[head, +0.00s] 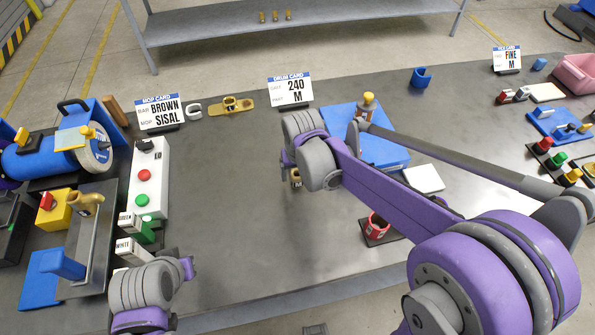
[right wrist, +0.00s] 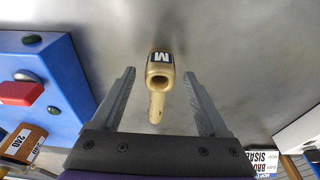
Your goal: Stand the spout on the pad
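The spout (right wrist: 160,70) is a tan-gold tube with a white M label, between the spread fingers of my right gripper (right wrist: 161,78) in the right wrist view. Gaps show on both sides of it, so the gripper is open. In the head view a small part of the spout (head: 296,180) shows under my right wrist, whose fingers are hidden. My left wrist (head: 148,288) is at the lower left; its fingers cannot be made out. A white square plate (head: 424,178) lies right of the blue block; I cannot tell whether it is the pad.
A red cup-like part (head: 377,225) is near the front. The middle-left tabletop is clear.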

